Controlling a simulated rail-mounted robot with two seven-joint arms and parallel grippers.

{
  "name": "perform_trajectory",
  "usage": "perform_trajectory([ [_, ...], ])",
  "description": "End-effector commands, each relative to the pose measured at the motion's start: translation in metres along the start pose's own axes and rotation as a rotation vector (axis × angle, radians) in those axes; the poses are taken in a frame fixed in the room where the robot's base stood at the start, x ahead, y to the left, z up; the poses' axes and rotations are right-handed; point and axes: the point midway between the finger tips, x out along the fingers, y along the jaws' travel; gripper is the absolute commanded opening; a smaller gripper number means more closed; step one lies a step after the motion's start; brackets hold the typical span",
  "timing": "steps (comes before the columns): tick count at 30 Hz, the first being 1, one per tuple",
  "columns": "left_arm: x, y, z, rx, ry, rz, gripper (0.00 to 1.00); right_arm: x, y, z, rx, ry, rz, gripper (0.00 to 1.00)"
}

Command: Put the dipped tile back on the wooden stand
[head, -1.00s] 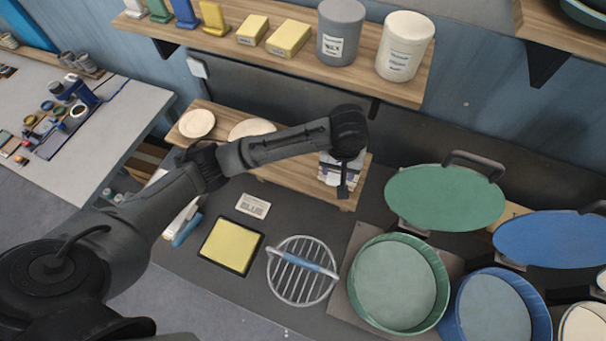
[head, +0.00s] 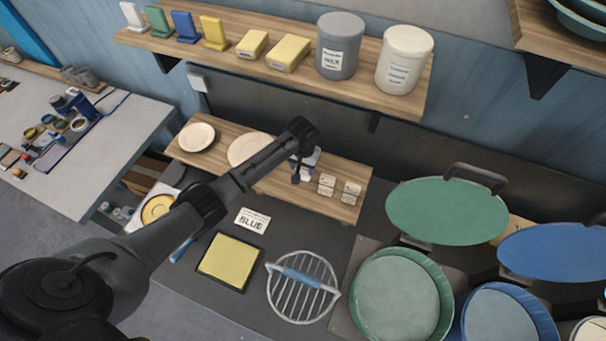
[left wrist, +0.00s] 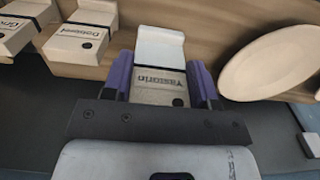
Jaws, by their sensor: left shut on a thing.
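My left gripper (head: 301,172) is over the wooden stand (head: 238,181), the low board along the back of the workbench. In the left wrist view the gripper (left wrist: 160,82) is shut on a pale tile (left wrist: 160,48), with a purple finger on each side of its labelled, darker part. The tile's other part is plain white. Two other pale labelled tiles stand on the stand to the right, a near one (head: 326,184) and an end one (head: 350,192). Whether the held tile touches the stand cannot be told. My right gripper is not in view.
Two cream plates, a left one (head: 197,137) and a right one (head: 249,150), lie on the stand left of the gripper. In front are a BLUE card (head: 252,221), a yellow pad (head: 229,261), a round wire rack (head: 302,298), and a green bucket (head: 398,295) and blue bucket (head: 500,318).

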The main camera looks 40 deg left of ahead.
Motion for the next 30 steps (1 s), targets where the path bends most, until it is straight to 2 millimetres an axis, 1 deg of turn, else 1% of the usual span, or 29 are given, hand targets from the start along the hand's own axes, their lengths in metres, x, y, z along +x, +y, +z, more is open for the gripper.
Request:
perform_trajectory([
  [1,0.005,0.000,0.000,0.000,-0.001,0.000,0.27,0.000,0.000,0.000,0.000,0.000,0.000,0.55],
  [5,0.012,0.000,-0.001,-0.001,0.000,0.001,0.27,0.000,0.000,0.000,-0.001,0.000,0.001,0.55],
  [12,0.040,0.000,0.000,-0.002,-0.001,0.000,0.27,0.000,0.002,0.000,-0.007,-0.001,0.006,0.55],
  [15,0.046,0.000,-0.001,-0.001,0.001,0.001,0.27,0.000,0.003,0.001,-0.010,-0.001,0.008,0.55],
  [25,0.048,0.000,-0.001,-0.001,0.002,0.001,0.27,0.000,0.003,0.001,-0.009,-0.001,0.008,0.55],
  [30,0.053,0.000,-0.001,-0.001,0.001,0.000,0.27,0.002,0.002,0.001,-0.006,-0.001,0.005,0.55],
])
